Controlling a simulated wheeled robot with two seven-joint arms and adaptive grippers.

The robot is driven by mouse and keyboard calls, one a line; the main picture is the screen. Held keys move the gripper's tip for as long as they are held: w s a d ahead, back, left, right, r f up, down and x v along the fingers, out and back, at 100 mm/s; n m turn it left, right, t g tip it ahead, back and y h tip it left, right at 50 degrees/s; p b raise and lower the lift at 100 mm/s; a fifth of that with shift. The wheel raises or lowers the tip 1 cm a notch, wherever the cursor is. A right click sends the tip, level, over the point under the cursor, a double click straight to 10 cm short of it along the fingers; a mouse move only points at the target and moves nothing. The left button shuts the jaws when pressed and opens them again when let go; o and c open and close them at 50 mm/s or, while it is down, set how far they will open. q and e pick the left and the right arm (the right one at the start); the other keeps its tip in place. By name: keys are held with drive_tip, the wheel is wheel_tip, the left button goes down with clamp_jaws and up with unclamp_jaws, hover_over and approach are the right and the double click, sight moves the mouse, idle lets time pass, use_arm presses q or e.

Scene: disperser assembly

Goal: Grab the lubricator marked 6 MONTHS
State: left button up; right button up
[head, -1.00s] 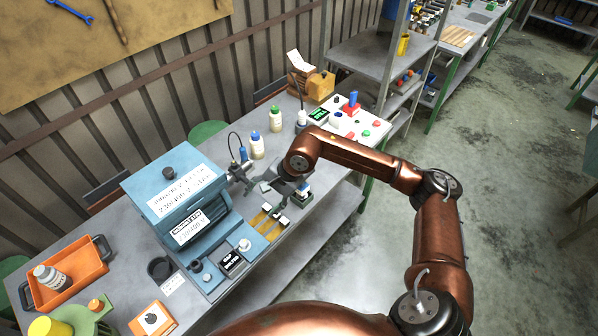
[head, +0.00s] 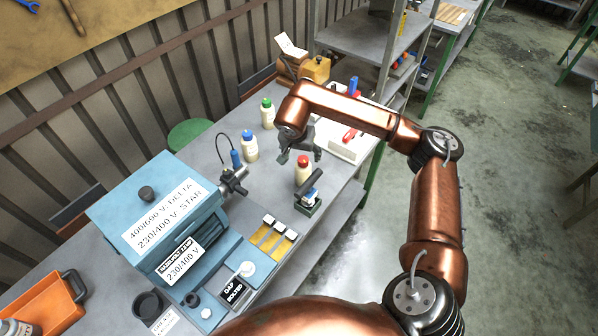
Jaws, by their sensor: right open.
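Three white bottles that look like lubricators stand on the grey bench: one with a red cap (head: 303,170), one with a blue cap (head: 250,148) and one with a green cap (head: 267,114). Their markings are too small to read, so I cannot tell which says 6 MONTHS. My right gripper (head: 300,156) is open and empty, just behind and above the red-capped bottle in the picture. I cannot tell its exact height above the bench. My left gripper is not in view.
A blue terminal box (head: 150,205) stands to the left. A small green holder (head: 308,204) with a dark-handled item is in front of the red-capped bottle. A white control panel (head: 350,148) lies right of my gripper, partly behind my arm. An orange tray (head: 45,308) is at lower left.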

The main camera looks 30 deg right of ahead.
sight(303, 159)
drive_tip(key=x, duration=0.5)
drive_tip(key=shift+f, duration=0.25)
drive_tip(key=shift+d+f, duration=0.1)
drive_tip(key=shift+f, duration=0.5)
drive_tip(key=x, duration=0.3)
drive_tip(key=shift+s+f, duration=0.2)
drive_tip(key=shift+f, duration=0.25)
drive_tip(key=shift+w+f, duration=0.2)
drive_tip(key=shift+f, duration=0.2)
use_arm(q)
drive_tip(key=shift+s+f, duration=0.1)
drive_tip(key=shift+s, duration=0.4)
use_arm(e)
drive_tip(key=c, duration=0.4)
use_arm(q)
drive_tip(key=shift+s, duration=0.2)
use_arm(e)
drive_tip(key=shift+r, duration=0.1)
clamp_jaws()
